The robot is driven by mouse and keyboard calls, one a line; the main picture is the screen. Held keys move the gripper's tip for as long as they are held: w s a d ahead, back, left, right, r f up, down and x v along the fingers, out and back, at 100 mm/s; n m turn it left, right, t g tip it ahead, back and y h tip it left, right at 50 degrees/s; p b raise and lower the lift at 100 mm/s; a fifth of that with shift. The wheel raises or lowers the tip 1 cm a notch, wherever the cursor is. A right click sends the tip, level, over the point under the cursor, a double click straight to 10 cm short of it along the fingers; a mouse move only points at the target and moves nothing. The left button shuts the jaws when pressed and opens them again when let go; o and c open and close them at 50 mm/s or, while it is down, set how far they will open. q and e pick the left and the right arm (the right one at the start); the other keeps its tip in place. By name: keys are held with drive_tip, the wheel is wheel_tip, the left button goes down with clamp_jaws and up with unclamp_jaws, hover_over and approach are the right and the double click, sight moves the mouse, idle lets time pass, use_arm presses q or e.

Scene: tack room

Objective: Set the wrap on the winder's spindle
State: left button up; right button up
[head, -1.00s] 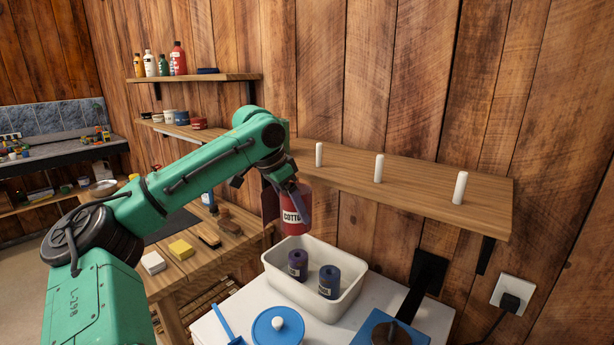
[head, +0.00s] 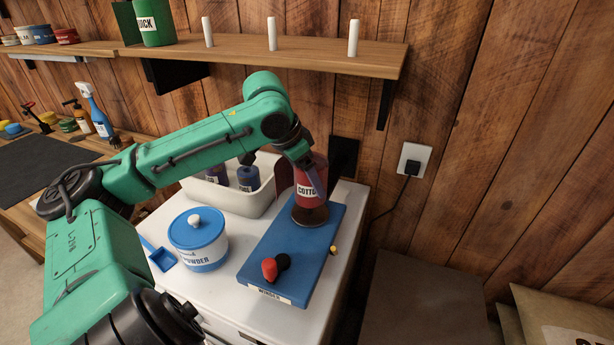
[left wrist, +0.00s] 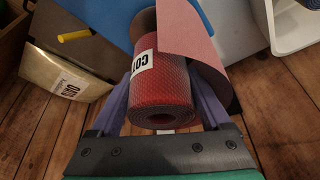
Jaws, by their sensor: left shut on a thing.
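The wrap is a red roll with a white COTTON label (head: 311,172), with a loose pinkish flap in the left wrist view (left wrist: 192,32). My left gripper (head: 306,180) is shut on it, a finger on each side. It holds the wrap upright over the dark round plate (head: 309,216) at the back end of the blue winder (head: 291,248). The spindle is hidden. I cannot tell whether the wrap touches the plate. The winder has a red-knobbed crank (head: 270,268) in front. My right gripper is not in view.
A cream bin (head: 262,205) with dark blue rolls stands behind left of the winder. A blue-lidded powder tub (head: 198,248) and a blue scoop (head: 162,259) are to its left. Above is a shelf (head: 240,50) with white pegs and a green roll (head: 154,25).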

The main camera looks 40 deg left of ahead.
sight(309, 193)
use_arm(q)
wheel_tip(309, 193, down, 3)
drive_tip(key=shift+f+b, duration=0.1)
drive_tip(key=shift+b, duration=1.05)
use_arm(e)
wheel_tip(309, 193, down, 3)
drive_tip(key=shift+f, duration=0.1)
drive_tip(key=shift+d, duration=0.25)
use_arm(q)
drive_tip(key=shift+r, duration=0.2)
drive_tip(key=shift+f+p, duration=0.1)
drive_tip(key=shift+p, duration=0.25)
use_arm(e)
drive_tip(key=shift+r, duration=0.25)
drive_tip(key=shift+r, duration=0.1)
use_arm(q)
drive_tip(key=shift+f+b, duration=0.5)
drive_tip(key=shift+f, duration=0.15)
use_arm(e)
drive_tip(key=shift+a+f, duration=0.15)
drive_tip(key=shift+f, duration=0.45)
use_arm(q)
drive_tip(key=o, duration=1.1)
drive_tip(key=shift+r, duration=0.1)
drive_tip(key=shift+o, duration=0.2)
